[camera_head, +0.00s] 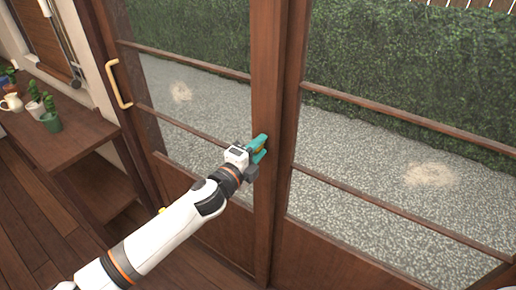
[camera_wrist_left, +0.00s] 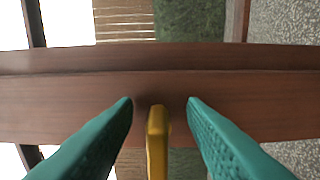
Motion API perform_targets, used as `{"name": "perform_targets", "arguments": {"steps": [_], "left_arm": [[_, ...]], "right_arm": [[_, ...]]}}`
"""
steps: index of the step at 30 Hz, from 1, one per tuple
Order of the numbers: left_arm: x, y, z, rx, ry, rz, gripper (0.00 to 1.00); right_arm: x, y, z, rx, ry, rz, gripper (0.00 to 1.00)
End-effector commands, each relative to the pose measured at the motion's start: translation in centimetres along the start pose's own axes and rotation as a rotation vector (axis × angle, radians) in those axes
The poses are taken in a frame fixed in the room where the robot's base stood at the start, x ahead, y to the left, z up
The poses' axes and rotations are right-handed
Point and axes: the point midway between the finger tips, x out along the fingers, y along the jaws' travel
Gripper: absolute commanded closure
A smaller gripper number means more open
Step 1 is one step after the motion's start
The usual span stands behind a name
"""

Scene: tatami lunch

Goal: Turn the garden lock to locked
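The garden lock is a small yellow lever (camera_wrist_left: 157,142) on the brown wooden stile of the sliding glass door. In the left wrist view it stands between the two teal fingers of my left gripper (camera_wrist_left: 160,105), with a gap on each side. The gripper is open around the lever and does not grip it. In the head view my left gripper (camera_head: 258,148) is at the middle door stile (camera_head: 267,80), and its fingers hide most of the lock. My right gripper is not in view.
A pale curved door handle (camera_head: 114,85) is on the left stile. A wooden bench (camera_head: 60,143) at the left holds potted cacti (camera_head: 51,117) and a white pitcher (camera_head: 12,102). Gravel and a hedge lie beyond the glass. The floor at lower left is clear.

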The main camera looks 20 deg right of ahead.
Motion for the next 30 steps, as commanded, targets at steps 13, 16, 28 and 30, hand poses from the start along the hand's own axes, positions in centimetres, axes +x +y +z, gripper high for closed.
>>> {"name": "perform_targets", "arguments": {"steps": [13, 16, 28, 30], "left_arm": [[-3.9, -0.2, -0.1, 0.001, 0.0, 0.0, 0.62], [-5.9, -0.3, -0.1, 0.001, 0.001, -0.001, 0.62], [-11.6, -0.1, 0.0, -0.001, 0.0, -0.001, 0.62], [-11.9, -0.1, 0.0, 0.0, 0.001, -0.001, 0.62]], "right_arm": [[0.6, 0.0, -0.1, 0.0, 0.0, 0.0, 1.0], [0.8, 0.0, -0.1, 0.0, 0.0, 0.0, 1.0], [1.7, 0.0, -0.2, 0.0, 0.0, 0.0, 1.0], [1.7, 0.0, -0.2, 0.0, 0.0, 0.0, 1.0]]}}
